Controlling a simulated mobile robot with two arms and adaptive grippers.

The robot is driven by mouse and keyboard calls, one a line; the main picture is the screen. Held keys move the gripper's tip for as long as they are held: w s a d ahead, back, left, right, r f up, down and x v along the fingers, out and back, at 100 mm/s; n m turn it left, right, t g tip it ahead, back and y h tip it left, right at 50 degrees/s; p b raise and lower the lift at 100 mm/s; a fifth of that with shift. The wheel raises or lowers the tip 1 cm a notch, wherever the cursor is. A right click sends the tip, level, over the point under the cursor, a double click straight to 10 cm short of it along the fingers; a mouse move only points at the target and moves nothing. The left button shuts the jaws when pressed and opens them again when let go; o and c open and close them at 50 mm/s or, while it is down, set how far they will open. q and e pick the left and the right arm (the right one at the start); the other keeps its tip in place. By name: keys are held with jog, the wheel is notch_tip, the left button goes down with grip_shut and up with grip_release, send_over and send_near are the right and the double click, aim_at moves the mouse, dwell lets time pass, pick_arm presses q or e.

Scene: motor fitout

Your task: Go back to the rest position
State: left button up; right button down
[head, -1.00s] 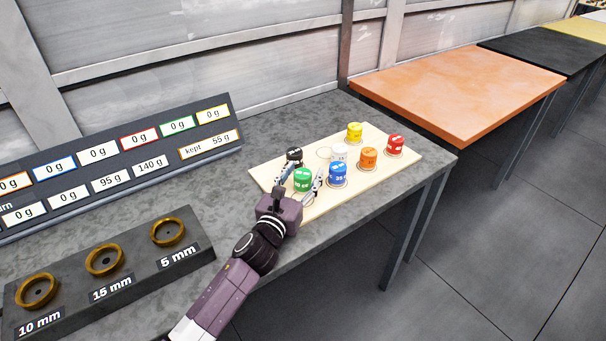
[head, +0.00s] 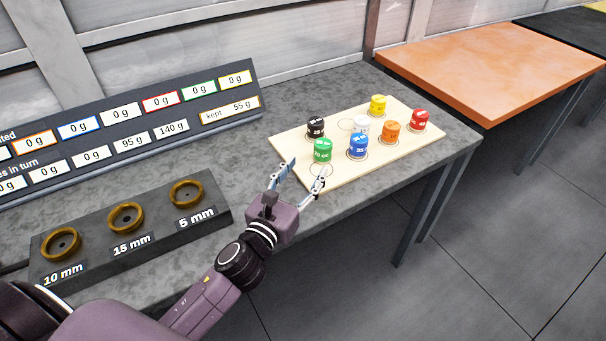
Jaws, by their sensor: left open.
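The board also carries a black cylinder (head: 316,127), a blue one (head: 357,146), an orange one (head: 391,132), a white one (head: 361,125), a yellow one (head: 378,105) and a red one (head: 419,120). All stand upright. My right gripper does not show.
A dark block (head: 215,214) with three brass rings labelled 10, 15 and 5 mm stands at the left. A readout panel (head: 140,124) with "kept 55 g" stands behind it. An orange table (head: 490,70) is at the right. Grey bench (head: 400,85) is clear behind the board.

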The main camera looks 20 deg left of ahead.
pick_arm(q)
jog(key=shift+s, duration=0.35)
